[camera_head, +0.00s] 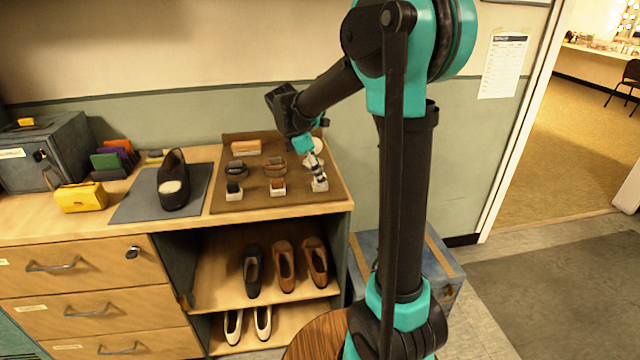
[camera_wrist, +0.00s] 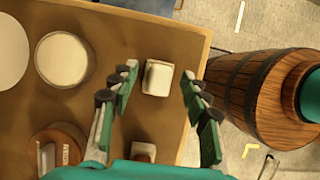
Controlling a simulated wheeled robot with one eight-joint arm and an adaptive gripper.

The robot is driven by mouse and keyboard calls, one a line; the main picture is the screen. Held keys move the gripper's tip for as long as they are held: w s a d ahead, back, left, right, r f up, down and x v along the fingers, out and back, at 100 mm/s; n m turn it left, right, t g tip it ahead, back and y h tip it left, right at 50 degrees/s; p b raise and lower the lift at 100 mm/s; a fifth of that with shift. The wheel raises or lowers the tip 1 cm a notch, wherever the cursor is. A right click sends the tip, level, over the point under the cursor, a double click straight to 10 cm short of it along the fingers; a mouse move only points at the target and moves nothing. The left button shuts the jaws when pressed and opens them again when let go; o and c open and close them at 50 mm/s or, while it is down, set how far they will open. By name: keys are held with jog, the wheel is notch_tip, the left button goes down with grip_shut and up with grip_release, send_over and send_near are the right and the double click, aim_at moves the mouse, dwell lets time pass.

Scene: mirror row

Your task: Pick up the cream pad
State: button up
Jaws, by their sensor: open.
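The cream pad (camera_wrist: 157,77) is a small pale block lying on the brown board (camera_wrist: 140,28), seen in the wrist view between my gripper's fingertips (camera_wrist: 158,84). The fingers stand apart with a gap on both sides of the pad. In the head view my gripper (camera_head: 315,166) points down over the right end of the front row, with the pad (camera_head: 320,186) just below it. The fingers partly hide the pad there. I cannot tell the exact height between them.
Other small blocks (camera_head: 277,187) stand in the same row. Dark round brushes or tins (camera_head: 236,168), a cream-topped round tin (camera_wrist: 63,60) and a tan brush (camera_head: 245,147) lie behind. A shoe (camera_head: 173,180) stands on a grey mat (camera_head: 130,205) to the left.

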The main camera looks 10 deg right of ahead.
jog(key=shift+d+f, duration=0.15)
jog(key=shift+f, duration=0.25)
jog(key=c, duration=1)
jog(key=shift+c, duration=0.2)
notch_tip(320, 180, up, 20)
jog(key=shift+r, duration=0.1)
jog(key=o, duration=0.6)
jog(key=c, duration=0.5)
